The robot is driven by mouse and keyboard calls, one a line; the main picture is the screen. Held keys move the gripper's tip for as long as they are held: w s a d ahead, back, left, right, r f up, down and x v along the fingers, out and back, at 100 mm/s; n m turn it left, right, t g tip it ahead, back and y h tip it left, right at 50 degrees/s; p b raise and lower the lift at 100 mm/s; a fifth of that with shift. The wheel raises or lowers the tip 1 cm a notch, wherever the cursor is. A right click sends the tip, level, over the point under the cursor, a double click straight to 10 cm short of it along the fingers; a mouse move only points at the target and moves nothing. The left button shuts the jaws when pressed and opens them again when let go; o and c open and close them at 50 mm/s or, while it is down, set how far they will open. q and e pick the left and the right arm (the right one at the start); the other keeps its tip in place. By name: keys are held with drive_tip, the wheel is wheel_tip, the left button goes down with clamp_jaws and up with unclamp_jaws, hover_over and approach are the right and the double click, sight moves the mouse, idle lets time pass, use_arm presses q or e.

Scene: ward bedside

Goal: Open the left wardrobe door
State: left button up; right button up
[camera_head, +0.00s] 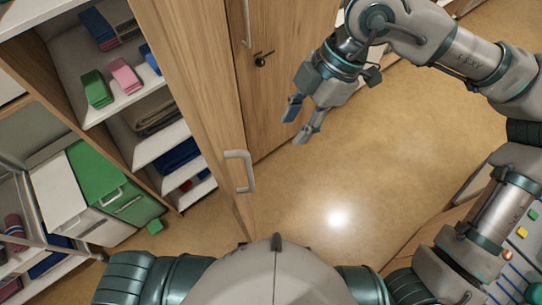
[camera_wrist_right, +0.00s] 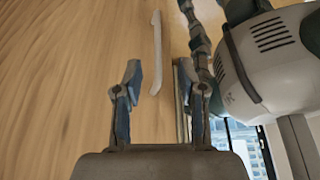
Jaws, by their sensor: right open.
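The left wardrobe door (camera_head: 185,70) is a tall wooden panel. It looks ajar, its handle edge standing out in front of the right door (camera_head: 290,40). Its pale bar handle (camera_head: 240,171) is near that edge. My right gripper (camera_head: 301,123) is open and empty, to the right of the left door's handle and apart from it. In the wrist view the right gripper's fingers (camera_wrist_right: 163,95) are spread, with a pale bar handle (camera_wrist_right: 155,52) on wood beyond them; which door's handle this is, I cannot tell. My left gripper is out of view.
Shelves (camera_head: 80,75) with folded cloths and small boxes stand left of the door. A green-and-white container (camera_head: 95,180) stands lower left. The right door has a handle (camera_head: 246,22) and a keyed lock (camera_head: 262,60). The floor (camera_head: 330,190) ahead is clear.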

sight(250, 165)
drive_tip(key=w+a+r+n+g, duration=0.1)
drive_tip(key=a+r+n, duration=0.2)
drive_tip(key=a+r, duration=0.1)
drive_tip(key=shift+h, duration=0.3)
drive_tip(key=b+x, duration=0.1)
drive_tip(key=x, duration=1.6)
drive_tip(key=shift+c, duration=0.2)
clamp_jaws()
drive_tip(key=shift+d, duration=0.1)
